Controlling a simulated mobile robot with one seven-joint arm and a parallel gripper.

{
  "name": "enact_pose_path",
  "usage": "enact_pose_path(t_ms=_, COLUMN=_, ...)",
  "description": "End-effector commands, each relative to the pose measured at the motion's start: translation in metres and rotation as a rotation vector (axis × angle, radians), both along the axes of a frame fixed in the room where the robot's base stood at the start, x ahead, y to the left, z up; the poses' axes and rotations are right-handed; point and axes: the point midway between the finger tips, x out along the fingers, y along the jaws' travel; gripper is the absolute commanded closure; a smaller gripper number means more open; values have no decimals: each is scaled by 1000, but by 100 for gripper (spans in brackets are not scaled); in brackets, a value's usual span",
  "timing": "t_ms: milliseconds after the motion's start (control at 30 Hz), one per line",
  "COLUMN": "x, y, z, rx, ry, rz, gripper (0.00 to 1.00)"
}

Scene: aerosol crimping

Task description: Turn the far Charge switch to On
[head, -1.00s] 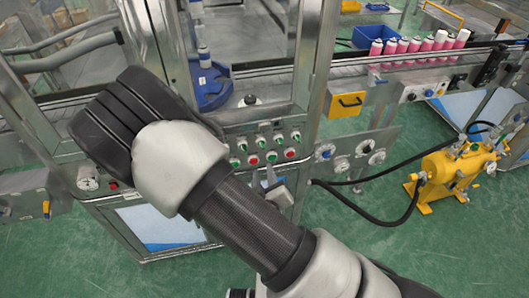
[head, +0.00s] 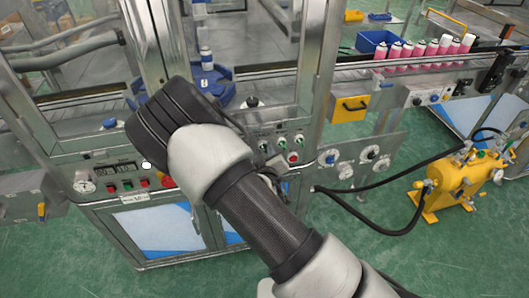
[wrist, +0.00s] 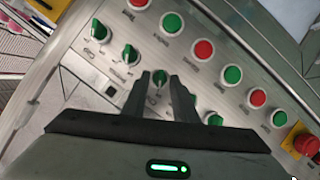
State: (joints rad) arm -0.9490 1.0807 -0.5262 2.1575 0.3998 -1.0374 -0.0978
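The control panel (wrist: 120,72) fills the wrist view. It has a slanting row of green rotary switches, among them an upper-left switch (wrist: 99,31), its neighbour (wrist: 131,54) and a middle switch (wrist: 159,77). The labels are too small to read, so I cannot tell which is Charge. My gripper (wrist: 160,88) is open, its two fingertips on either side of the middle switch; contact is unclear. The fingers partly hide switches further along the row. In the head view my arm covers part of the panel, where a few green switches (head: 281,145) show.
Red and green push buttons (wrist: 204,49) run beside the switches, ending at a red emergency stop (wrist: 306,143). Machine frame posts (head: 315,75) rise beside the panel. A yellow pump unit (head: 455,180) with black hoses stands at right. Pink cans (head: 420,47) line a conveyor.

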Motion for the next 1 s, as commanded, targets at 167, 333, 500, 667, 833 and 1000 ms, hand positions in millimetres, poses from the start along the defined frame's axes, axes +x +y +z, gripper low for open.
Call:
enact_pose_path(t_ms=167, x=2, y=0, z=-1, rx=0, ry=1, rz=-1, gripper=74)
enact_pose_path(t_ms=333, x=2, y=0, z=-1, rx=0, ry=1, rz=-1, gripper=83)
enact_pose_path(t_ms=500, x=2, y=0, z=-1, rx=0, ry=1, rz=-1, gripper=100)
enact_pose_path(t_ms=667, x=2, y=0, z=-1, rx=4, ry=2, rz=-1, gripper=100)
enact_pose_path(t_ms=833, x=2, y=-1, z=-1, rx=35, ry=10, rz=-1, gripper=100)
enact_pose_path(t_ms=1000, x=3, y=-2, z=-2, rx=119, ry=32, rz=-4, gripper=100)
